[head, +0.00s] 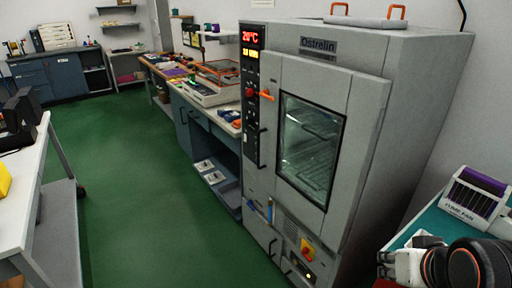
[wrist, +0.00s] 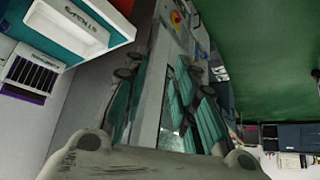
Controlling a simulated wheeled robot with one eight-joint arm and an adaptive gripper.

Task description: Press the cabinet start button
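The grey cabinet (head: 365,130), labelled Ostrelin, stands right of centre in the head view, its windowed door shut. Its narrow panel has a red-lit display (head: 250,38), a red knob (head: 250,92) and small dark controls. Low on its front are a yellow and red switch (head: 307,250) and a small lit spot; I cannot tell which control is the start button. The switch also shows at the top of the wrist view (wrist: 177,18). My gripper (wrist: 160,75) is open and empty, its teal-padded fingers apart, with the cabinet beyond. My arm shows at the head view's lower right.
A teal-topped bench with a fume fan box (head: 472,200) stands right of the cabinet. A cluttered bench (head: 215,115) adjoins its left side. A white table (head: 25,180) is at far left. Green floor (head: 145,190) lies clear between.

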